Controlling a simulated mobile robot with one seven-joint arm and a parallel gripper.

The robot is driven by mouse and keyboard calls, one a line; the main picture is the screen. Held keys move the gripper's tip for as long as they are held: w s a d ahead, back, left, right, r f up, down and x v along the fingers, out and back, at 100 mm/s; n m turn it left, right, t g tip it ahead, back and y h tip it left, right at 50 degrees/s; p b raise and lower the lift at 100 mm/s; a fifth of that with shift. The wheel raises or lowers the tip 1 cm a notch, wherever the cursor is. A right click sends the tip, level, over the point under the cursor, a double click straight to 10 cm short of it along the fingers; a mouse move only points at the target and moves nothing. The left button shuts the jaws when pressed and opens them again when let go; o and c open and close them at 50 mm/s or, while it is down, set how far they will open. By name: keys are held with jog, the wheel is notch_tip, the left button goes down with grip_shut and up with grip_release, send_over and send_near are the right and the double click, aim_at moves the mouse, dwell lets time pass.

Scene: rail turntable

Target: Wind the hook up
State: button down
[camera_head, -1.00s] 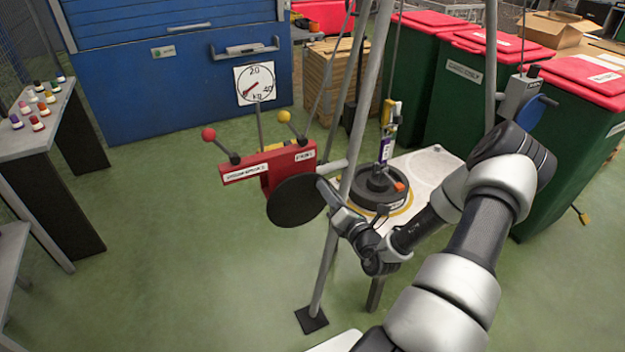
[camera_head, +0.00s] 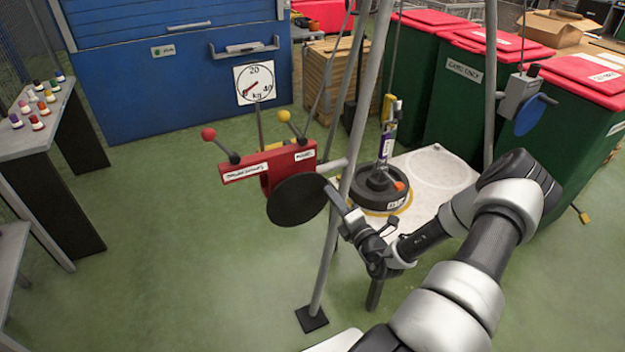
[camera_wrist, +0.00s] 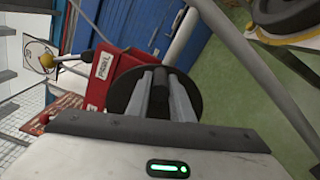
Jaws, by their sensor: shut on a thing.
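The red winch (camera_head: 235,172) hangs on the frame, with a red-knobbed lever (camera_head: 208,134) and a yellow-knobbed lever (camera_head: 284,116). Its black crank disc (camera_head: 297,200) faces my side. My gripper (camera_head: 336,198) is at the disc's right edge, shut on the black crank handle (camera_wrist: 160,92), which shows between the fingers in the wrist view. A yellow-topped fitting (camera_head: 388,105), perhaps the hook, stands upright above a round black weight (camera_head: 375,192) with a purple-and-white label above it. I cannot tell whether the hook is joined to the weight.
A round dial (camera_head: 254,83) marked in kg stands behind the winch; its needle points to the lower left. Grey frame legs (camera_head: 328,262) rise close beside my gripper. A white turntable platform (camera_head: 455,160) holds the weight. Green bins (camera_head: 460,85) stand behind.

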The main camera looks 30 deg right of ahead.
jog(key=shift+s+d+f+m, duration=0.1)
jog(key=shift+d+f+m, duration=0.05)
jog(key=shift+f+m, duration=0.35)
jog(key=shift+s+d+f+m, duration=0.1)
jog(key=shift+d+f+m, duration=0.05)
jog(key=shift+f+m, duration=0.3)
notch_tip(320, 180, down, 3)
jog(key=m+b, duration=0.1)
jog(key=m, duration=0.2)
jog(key=shift+r+m, duration=0.1)
jog(key=shift+m, duration=0.15)
jog(key=shift+a, duration=0.1)
jog(key=f+m, duration=0.1)
jog(key=f+m+b, duration=0.1)
jog(key=m, duration=0.1)
jog(key=shift+a+f, duration=0.25)
jog(key=shift+a, duration=0.15)
jog(key=shift+m, duration=0.3)
jog(key=shift+f, duration=0.1)
